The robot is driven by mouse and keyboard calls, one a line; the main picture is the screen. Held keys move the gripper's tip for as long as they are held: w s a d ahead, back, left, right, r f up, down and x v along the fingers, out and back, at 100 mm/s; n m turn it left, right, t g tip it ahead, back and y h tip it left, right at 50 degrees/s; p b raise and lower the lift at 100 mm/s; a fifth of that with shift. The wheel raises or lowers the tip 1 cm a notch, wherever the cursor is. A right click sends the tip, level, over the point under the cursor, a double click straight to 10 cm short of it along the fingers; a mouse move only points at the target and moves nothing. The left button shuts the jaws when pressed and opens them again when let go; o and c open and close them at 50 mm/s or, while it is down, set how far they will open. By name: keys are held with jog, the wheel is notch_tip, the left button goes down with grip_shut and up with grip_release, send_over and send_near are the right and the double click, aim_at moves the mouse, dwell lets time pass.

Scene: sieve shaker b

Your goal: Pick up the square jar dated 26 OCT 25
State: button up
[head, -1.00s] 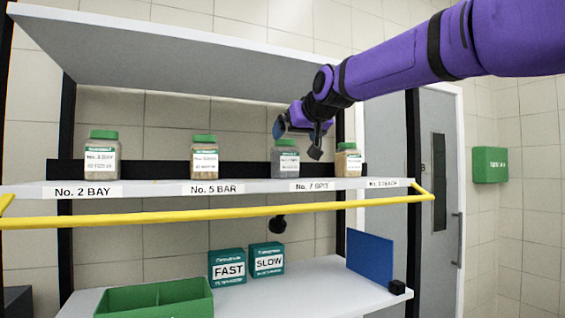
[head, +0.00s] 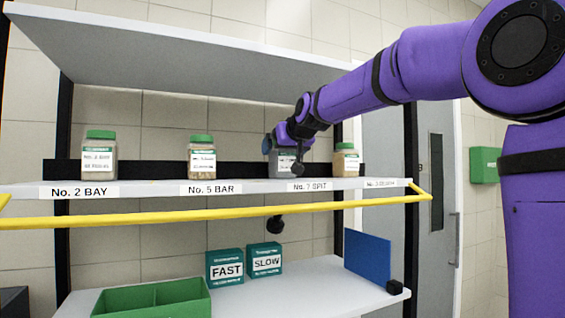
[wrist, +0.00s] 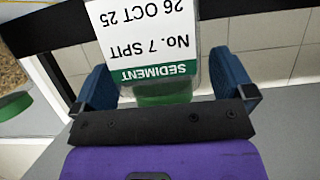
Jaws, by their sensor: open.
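The square jar (head: 287,165) stands upright on the upper shelf above the "No. 7 SPIT" label, partly hidden by my gripper. In the wrist view the jar (wrist: 150,35) appears upside down; its label reads SEDIMENT, No. 7 SPIT, 26 OCT 25. Its green lid (wrist: 168,96) faces the palm. My gripper (head: 284,143) is open at the jar's top. In the wrist view the blue fingers of my gripper (wrist: 164,72) lie to either side of the jar, the left one closer to it. I cannot tell whether either touches.
Similar jars stand at No. 2 BAY (head: 99,158), No. 5 BAR (head: 202,160) and to the right (head: 346,161). A yellow rail (head: 180,217) runs along the shelf front. An upper board (head: 190,50) hangs above. Below are FAST (head: 225,268) and SLOW (head: 265,261) boxes and a green bin (head: 150,300).

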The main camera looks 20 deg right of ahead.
jog(key=c, duration=1.3)
